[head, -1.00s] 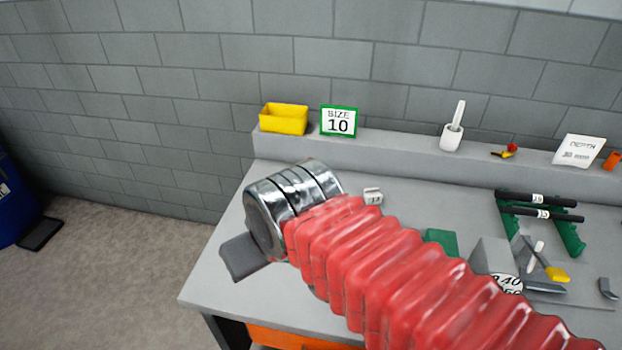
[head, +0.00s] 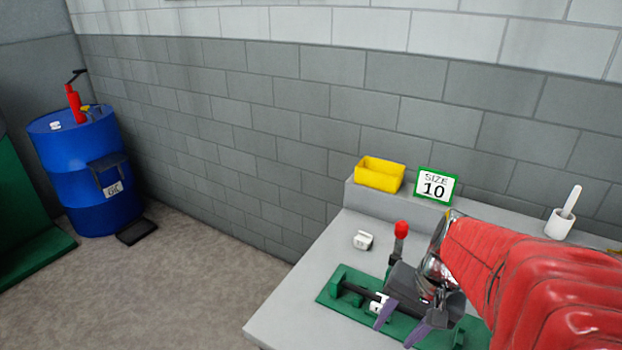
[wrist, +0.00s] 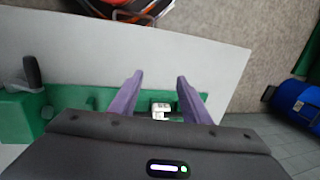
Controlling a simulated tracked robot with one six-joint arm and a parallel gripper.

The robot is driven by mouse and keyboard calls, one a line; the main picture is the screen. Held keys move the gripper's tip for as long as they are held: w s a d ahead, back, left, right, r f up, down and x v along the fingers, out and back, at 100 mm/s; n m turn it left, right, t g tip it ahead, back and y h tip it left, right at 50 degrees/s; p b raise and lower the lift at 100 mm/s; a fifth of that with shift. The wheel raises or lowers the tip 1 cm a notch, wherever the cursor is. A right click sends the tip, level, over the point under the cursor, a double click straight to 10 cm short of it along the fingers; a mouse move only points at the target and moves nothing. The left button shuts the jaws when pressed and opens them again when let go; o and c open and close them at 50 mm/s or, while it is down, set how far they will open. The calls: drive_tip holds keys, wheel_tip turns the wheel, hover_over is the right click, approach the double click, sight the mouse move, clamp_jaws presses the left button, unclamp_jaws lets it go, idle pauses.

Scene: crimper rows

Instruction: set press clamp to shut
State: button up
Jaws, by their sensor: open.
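What looks like the press clamp is a green base (head: 338,287) with a dark rod and a white tag (head: 378,303), on the grey bench. A dark lever with a red knob (head: 401,229) stands upright at its back. My gripper (head: 402,325), with purple fingers, is open above the base, beside the white tag, and partly hides the clamp. In the wrist view, the open fingers (wrist: 160,78) reach over the green base (wrist: 75,97), with the white tag (wrist: 160,109) between them. Nothing is held. Whether the fingers touch the base, I cannot tell.
A small white block (head: 362,240) lies on the bench (head: 300,300) behind the clamp. A yellow bin (head: 380,175), a "SIZE 10" sign (head: 436,187) and a white mortar (head: 560,223) stand on the back ledge. A blue drum (head: 90,175) stands on the floor at left.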

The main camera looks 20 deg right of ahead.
drive_tip(key=w+d+m+t+y, duration=0.5)
drive_tip(key=d+m+t+y, duration=0.25)
drive_tip(key=d+m, duration=0.5)
drive_tip(key=w+d+r+m+t, duration=0.3)
drive_tip(key=w+r+m+t, duration=0.1)
drive_tip(key=r, duration=0.4)
drive_tip(key=shift+w+m+t, duration=0.2)
drive_tip(key=shift+m+t, duration=0.65)
drive_tip(key=shift+t, duration=0.2)
drive_tip(key=shift+w, duration=0.1)
drive_tip(key=x, duration=1.3)
drive_tip(key=shift+w+a, duration=0.2)
drive_tip(key=shift+a, duration=0.05)
